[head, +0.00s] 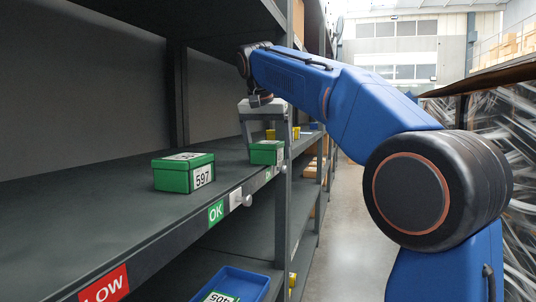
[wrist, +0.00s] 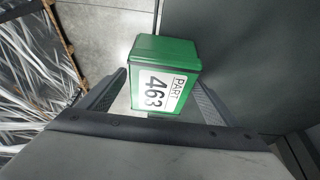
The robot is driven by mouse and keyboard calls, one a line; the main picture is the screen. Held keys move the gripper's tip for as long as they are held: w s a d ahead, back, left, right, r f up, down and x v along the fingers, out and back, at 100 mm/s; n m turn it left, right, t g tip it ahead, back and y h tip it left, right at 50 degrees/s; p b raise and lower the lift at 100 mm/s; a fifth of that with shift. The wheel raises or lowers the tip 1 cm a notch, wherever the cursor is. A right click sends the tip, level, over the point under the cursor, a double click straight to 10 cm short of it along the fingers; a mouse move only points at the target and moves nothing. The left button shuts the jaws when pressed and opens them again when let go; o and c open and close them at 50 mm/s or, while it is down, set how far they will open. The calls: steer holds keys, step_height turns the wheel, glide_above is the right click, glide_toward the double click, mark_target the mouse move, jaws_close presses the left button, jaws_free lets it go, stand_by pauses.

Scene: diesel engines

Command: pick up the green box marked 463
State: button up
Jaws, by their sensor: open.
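The green box marked 463 (wrist: 163,80) shows in the wrist view, its white PART 463 label facing the camera. My gripper (wrist: 158,82) is open, with one finger on each side of the box's near part and visible gaps beside it. In the head view, my gripper (head: 266,142) is over a green box (head: 266,153) near the shelf's front edge. That box's number is too small to read there, but its place fits box 463. The box rests on the shelf; nothing is held.
A green box marked 597 (head: 184,173) sits nearer on the same shelf (head: 90,215). A blue bin (head: 236,284) is on the level below. Small yellow things (head: 270,134) stand farther along. A shelf upright (head: 290,190) is close to my gripper; the aisle at right is clear.

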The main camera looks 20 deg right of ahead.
steer(key=shift+f, duration=0.25)
stand_by(0.3)
steer(key=c, duration=1.5)
